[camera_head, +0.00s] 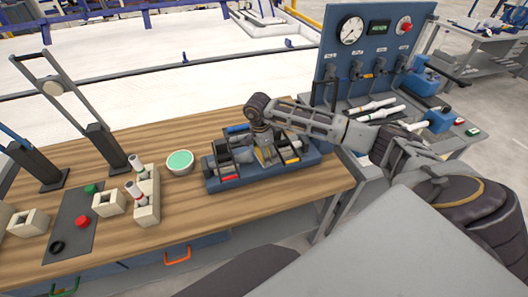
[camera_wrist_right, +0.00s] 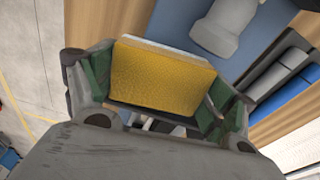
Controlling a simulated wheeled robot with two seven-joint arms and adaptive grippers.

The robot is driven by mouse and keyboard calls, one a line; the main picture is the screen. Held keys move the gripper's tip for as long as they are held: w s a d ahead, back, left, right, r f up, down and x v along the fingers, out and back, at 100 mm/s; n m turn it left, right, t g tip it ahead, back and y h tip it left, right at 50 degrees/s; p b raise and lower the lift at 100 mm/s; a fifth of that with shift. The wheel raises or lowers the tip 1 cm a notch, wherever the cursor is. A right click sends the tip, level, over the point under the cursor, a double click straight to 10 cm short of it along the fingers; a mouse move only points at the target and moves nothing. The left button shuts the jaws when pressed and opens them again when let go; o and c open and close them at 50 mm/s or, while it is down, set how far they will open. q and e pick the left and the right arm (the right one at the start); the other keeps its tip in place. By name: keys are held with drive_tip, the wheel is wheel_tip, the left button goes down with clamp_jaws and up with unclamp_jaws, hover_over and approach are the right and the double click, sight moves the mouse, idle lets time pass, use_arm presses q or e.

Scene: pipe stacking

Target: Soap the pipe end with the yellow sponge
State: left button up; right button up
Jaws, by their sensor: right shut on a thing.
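My right gripper (camera_head: 265,152) is over the blue organizer tray (camera_head: 228,178) on the wooden bench. In the right wrist view my right gripper (camera_wrist_right: 158,95) is shut on the yellow sponge (camera_wrist_right: 162,80), held between its green finger pads. The sponge has a pale strip along its far edge. In the head view the sponge is small and mostly hidden by the gripper. White pipe pieces with red bands (camera_head: 136,190) stand in beige blocks left of the bowl. A white bowl with green contents (camera_head: 180,161) sits left of the tray. My left gripper is not in view.
A dark mat (camera_head: 72,222) with a red button and a black ring lies at the left. Two dark upright stands (camera_head: 104,145) rise at the back left. A blue gauge panel (camera_head: 370,45) stands at the right above a grey bench with pipes. Bare wood lies in front of the tray.

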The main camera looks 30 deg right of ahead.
drive_tip(key=shift+w, duration=0.1)
idle(0.3)
drive_tip(key=shift+w+d+f+b, duration=0.1)
drive_tip(key=shift+w+d+b, duration=0.1)
drive_tip(key=shift+w+b, duration=0.45)
drive_tip(key=shift+s, duration=0.2)
idle(0.3)
drive_tip(key=shift+s+a+p, duration=0.15)
drive_tip(key=shift+s+p, duration=0.15)
drive_tip(key=shift+s, duration=0.2)
drive_tip(key=shift+s, duration=0.1)
drive_tip(key=shift+w, duration=0.2)
drive_tip(key=shift+w+b, duration=0.5)
drive_tip(key=shift+w, duration=0.15)
idle(0.3)
